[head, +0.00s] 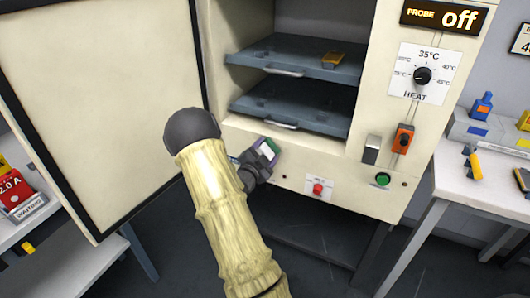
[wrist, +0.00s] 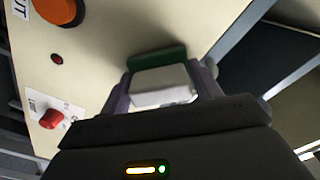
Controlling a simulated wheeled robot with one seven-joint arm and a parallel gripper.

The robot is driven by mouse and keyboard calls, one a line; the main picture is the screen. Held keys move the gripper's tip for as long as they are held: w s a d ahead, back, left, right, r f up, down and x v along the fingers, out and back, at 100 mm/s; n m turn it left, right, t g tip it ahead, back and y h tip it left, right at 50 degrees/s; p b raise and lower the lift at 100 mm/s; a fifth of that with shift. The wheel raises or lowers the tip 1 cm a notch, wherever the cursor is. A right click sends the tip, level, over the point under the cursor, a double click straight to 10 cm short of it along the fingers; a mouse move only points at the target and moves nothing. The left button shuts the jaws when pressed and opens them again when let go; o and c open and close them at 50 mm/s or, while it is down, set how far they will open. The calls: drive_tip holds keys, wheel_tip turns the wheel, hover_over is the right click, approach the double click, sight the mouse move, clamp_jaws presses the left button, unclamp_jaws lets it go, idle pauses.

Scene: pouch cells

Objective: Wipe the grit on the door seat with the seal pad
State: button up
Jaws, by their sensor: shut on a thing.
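The seal pad (head: 267,149) is a small block with a pale body and a green face. My gripper (head: 262,158) is shut on it at the lower left front of the cream cabinet. In the wrist view the pad (wrist: 162,85) sits between both fingers, its green strip on the far side, close to the cream front. I cannot tell whether it touches. The door seat (head: 312,163) is the cream front frame below the shelves, partly hidden by my arm and gripper. I can make out no grit on it. The cabinet door (head: 105,90) stands wide open at left.
Two dark shelves (head: 310,58) with handles sit in the cabinet; a yellow cell (head: 332,60) lies on the upper one. A white table (head: 480,185) stands at right.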

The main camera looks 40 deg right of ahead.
sight(280, 148)
drive_tip(key=shift+s+d+b, duration=0.4)
drive_tip(key=shift+s+d, duration=0.05)
drive_tip(key=shift+s, duration=0.4)
drive_tip(key=shift+s+d+b, duration=0.4)
drive_tip(key=shift+s+d, duration=0.05)
drive_tip(key=shift+s, duration=0.4)
drive_tip(key=shift+s+d+b, duration=0.35)
drive_tip(key=shift+s+b, duration=0.1)
drive_tip(key=shift+s, duration=0.45)
drive_tip(key=shift+s+d+b, duration=0.3)
drive_tip(key=shift+s+b, duration=0.15)
drive_tip(key=shift+s, duration=0.45)
drive_tip(key=shift+w+r, duration=0.1)
drive_tip(key=shift+w+a+b, duration=0.1)
drive_tip(key=shift+w+b, duration=0.2)
drive_tip(key=shift+w, duration=0.1)
drive_tip(key=shift+w+a, duration=0.35)
drive_tip(key=shift+w, duration=0.35)
drive_tip(key=shift+w+a, duration=0.3)
drive_tip(key=shift+w, duration=0.4)
